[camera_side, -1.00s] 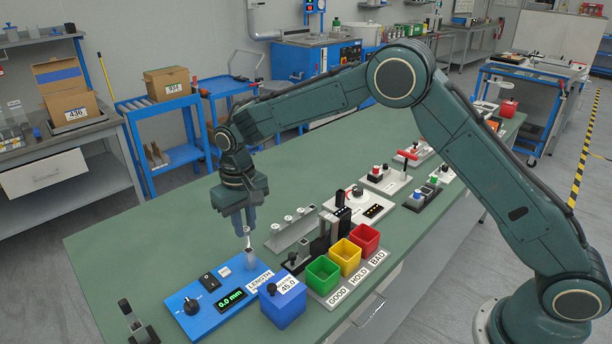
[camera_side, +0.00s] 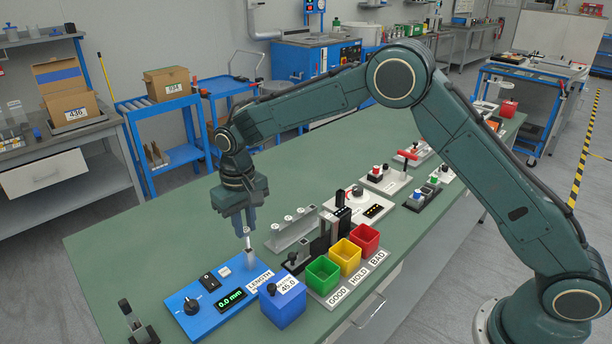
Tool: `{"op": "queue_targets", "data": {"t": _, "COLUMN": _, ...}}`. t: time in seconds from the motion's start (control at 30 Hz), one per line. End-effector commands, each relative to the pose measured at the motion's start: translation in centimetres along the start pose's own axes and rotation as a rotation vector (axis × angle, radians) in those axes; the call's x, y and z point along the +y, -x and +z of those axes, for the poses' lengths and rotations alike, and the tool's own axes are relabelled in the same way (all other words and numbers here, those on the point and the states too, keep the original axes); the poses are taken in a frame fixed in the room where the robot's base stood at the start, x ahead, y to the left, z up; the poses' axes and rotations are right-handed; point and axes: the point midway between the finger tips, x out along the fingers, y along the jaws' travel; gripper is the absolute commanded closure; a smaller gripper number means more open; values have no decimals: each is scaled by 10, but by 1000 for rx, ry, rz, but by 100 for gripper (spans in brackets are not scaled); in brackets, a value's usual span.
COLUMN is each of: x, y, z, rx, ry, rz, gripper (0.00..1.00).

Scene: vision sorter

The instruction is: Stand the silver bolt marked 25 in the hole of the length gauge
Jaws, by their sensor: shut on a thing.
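The length gauge (camera_side: 213,300) is a blue plate near the front left of the green bench, with a black knob, a black switch and a display reading 0.0 mm. A small light-grey post (camera_side: 251,258) stands at its back right corner, by the LENGTH label. My gripper (camera_side: 247,229) points down right above this post, shut on a thin silver bolt (camera_side: 247,240). The bolt hangs upright, its lower end at or just above the post top; I cannot tell whether it has entered the hole. The number on the bolt is too small to read.
A blue block marked 45.0 (camera_side: 283,306) stands right of the gauge. Green (camera_side: 323,274), yellow (camera_side: 345,257) and red (camera_side: 365,239) bins sit beyond it. A grey rack (camera_side: 294,232) with several bolts lies behind. A dark stand (camera_side: 137,325) is at front left.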

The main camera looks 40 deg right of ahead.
Motion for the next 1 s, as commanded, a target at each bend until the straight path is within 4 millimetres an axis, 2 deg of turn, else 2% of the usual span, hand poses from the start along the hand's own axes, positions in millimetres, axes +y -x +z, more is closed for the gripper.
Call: {"op": "queue_targets", "data": {"t": 1.0, "x": 0, "y": -15, "z": 0, "rx": 0, "ry": 0, "rz": 0, "gripper": 100}}
